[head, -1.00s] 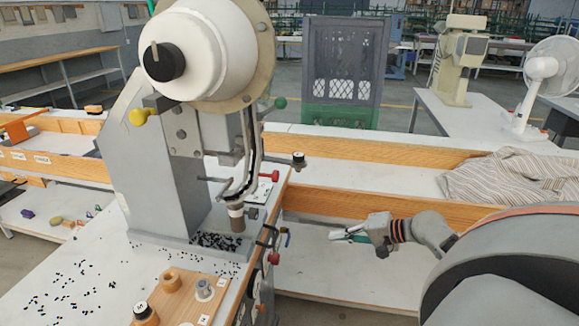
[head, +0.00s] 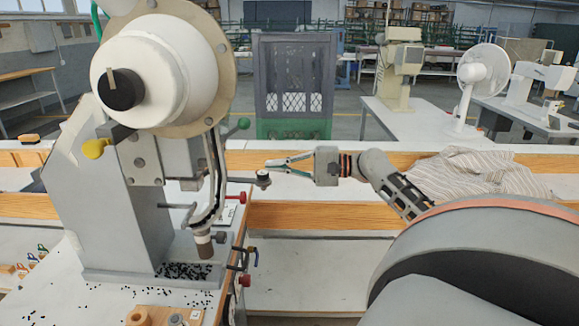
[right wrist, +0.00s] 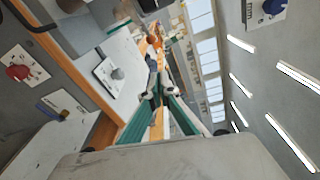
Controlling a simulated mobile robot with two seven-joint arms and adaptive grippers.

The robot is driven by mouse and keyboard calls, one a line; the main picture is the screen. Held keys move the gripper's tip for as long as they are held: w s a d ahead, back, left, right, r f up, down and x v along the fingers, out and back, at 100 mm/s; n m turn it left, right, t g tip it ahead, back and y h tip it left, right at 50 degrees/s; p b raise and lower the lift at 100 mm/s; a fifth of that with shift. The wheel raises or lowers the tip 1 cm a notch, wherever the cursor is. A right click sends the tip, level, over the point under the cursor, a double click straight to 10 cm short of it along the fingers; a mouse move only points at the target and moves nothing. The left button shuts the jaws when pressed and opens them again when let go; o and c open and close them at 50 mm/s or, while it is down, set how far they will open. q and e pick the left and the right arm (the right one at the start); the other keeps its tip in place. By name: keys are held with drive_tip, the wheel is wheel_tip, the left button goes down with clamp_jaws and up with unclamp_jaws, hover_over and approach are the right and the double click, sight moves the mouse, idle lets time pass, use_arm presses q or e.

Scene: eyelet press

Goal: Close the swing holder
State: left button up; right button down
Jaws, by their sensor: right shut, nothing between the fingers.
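The eyelet press (head: 160,75) stands at the left in the head view. A thin rod with a black knob (head: 263,178) sticks out to the right from its lower head; I take this for the swing holder, swung out. My right gripper (head: 268,165) reaches in from the right, its fingertips by the knob, slightly above it in the picture. Whether they touch the knob I cannot tell. The gripper is shut and empty. In the right wrist view its green-padded fingers (right wrist: 160,92) converge at the tips. My left gripper is out of view.
Small black eyelets (head: 185,271) lie scattered around the press base. A red knob (head: 244,280) juts from the bench edge below. A striped cloth (head: 480,178) lies on the bench at the right. A dark crate (head: 294,85) stands behind.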

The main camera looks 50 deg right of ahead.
sight(246, 181)
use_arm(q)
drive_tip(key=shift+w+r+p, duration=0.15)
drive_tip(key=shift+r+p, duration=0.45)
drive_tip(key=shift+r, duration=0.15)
use_arm(e)
drive_tip(key=a, duration=0.4)
drive_tip(key=shift+s+r, duration=0.25)
drive_tip(key=shift+s, duration=0.05)
